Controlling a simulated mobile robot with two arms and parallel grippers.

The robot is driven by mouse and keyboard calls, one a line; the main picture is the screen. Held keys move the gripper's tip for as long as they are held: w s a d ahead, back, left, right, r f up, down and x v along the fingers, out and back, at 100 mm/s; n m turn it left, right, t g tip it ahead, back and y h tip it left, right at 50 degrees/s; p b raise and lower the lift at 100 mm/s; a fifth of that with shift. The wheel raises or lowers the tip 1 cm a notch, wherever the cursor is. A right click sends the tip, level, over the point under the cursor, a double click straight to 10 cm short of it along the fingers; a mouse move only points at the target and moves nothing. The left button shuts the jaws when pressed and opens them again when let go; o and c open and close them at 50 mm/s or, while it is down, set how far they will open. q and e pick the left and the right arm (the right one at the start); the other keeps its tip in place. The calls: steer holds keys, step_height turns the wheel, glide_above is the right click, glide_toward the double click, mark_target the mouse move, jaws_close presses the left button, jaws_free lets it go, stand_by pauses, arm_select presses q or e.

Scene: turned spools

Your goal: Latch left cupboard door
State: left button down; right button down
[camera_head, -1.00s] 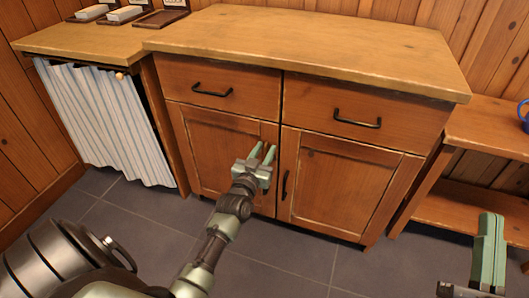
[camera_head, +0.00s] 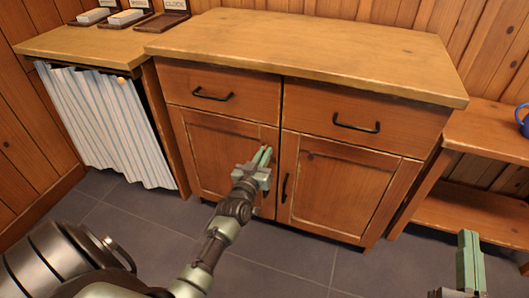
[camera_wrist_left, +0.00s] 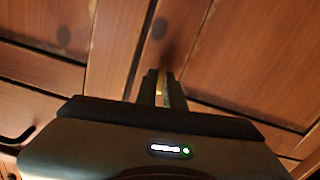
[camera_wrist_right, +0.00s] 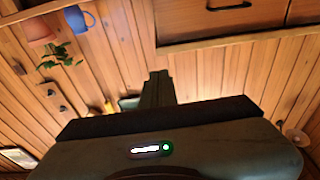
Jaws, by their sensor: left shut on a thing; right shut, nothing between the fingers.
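The left cupboard door (camera_head: 212,155) sits closed, flush with the front of the wooden cupboard. The right door (camera_head: 340,185) is also closed and carries a dark upright handle (camera_head: 284,187). My left gripper (camera_head: 263,153) is at the left door's right edge, near the seam between the doors. Its fingers (camera_wrist_left: 162,78) are shut on a small yellowish part (camera_wrist_left: 160,93), mostly hidden between them; I cannot tell its full shape. My right gripper (camera_head: 468,240) is shut and empty, in front of the shelf at the right. It also shows in the right wrist view (camera_wrist_right: 158,76).
Two drawers with dark handles (camera_head: 212,95) (camera_head: 356,127) sit above the doors, under the wooden top (camera_head: 300,45). A striped curtain (camera_head: 105,125) hangs at the left. A low wooden shelf (camera_head: 480,212) and blue mug (camera_head: 525,121) are at the right. The tiled floor is clear.

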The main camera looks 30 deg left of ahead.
arm_select(q)
steer(key=n, duration=0.5)
steer(key=n+p, duration=0.1)
steer(key=n, duration=0.8)
steer(key=shift+a+f+n+p, duration=0.2)
steer(key=shift+f+n+p, duration=0.1)
steer(key=shift+p, duration=0.1)
steer(key=shift+n, duration=0.8)
arm_select(e)
step_height(320, 180, down, 9)
steer(key=s+d+g+h, duration=0.1)
steer(key=g, duration=0.4)
steer(key=shift+d+h, duration=0.3)
steer(key=shift+h, duration=0.1)
steer(key=shift+s, duration=0.1)
arm_select(q)
steer(key=c, duration=1.5)
jaws_free()
steer(key=shift+c, duration=0.2)
